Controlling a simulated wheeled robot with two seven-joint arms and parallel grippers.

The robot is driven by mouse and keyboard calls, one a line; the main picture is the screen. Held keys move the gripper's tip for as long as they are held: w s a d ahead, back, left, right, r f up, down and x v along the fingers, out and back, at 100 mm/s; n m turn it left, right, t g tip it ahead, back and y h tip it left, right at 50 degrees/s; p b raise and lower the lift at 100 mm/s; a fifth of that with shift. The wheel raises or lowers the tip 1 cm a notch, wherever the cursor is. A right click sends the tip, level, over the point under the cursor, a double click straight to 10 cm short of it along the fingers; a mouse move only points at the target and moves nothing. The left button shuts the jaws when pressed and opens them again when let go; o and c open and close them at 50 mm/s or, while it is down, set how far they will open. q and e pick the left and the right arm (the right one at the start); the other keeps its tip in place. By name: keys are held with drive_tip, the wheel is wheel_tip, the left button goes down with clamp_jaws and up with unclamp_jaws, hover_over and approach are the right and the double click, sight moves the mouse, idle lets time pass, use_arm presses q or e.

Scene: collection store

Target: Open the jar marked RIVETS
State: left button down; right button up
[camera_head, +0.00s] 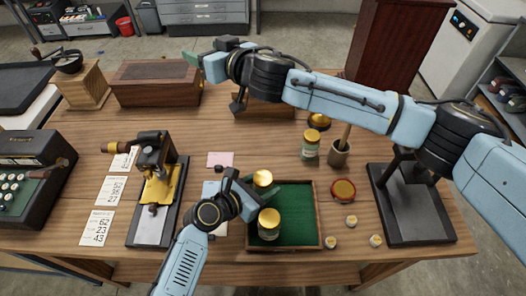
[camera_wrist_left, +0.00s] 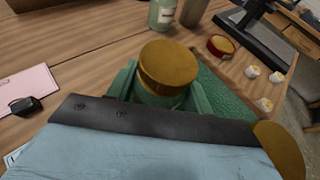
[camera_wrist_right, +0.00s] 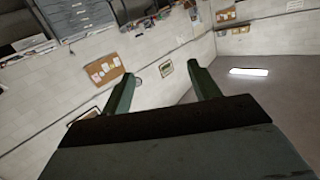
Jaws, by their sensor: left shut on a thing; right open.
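A jar with a gold lid (camera_head: 263,177) stands upright at the back left of the green-lined tray (camera_head: 317,215). My left gripper (camera_head: 262,187) is shut on this jar; in the left wrist view its green fingers sit either side of the jar (camera_wrist_left: 168,68) below the lid. A second gold-lidded jar (camera_head: 269,222) stands in the tray nearer the front. A third jar (camera_head: 311,143), greenish with a pale label, stands on the table behind the tray. I cannot read RIVETS on any label. My right gripper (camera_head: 205,65) is open and empty, raised above the back of the table.
A cup with a handle in it (camera_head: 339,152) stands beside the third jar. A round red-and-gold tin (camera_head: 343,191) and three small pale pieces (camera_head: 351,221) lie right of the tray. A black-and-brass press (camera_head: 155,180) stands left. My right arm spans the back right.

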wheel_tip(320, 180, down, 5)
drive_tip(key=d+m+g+h, duration=0.1)
drive_tip(key=d+m+h, duration=0.2)
drive_tip(key=m+h, duration=0.1)
drive_tip(key=m+g+h, duration=0.4)
drive_tip(key=g+h, duration=0.4)
drive_tip(key=g, duration=0.3)
hover_over(263, 178)
wheel_tip(263, 178, down, 10)
drive_tip(key=shift+w+f, duration=0.1)
drive_tip(key=shift+f, duration=4.1)
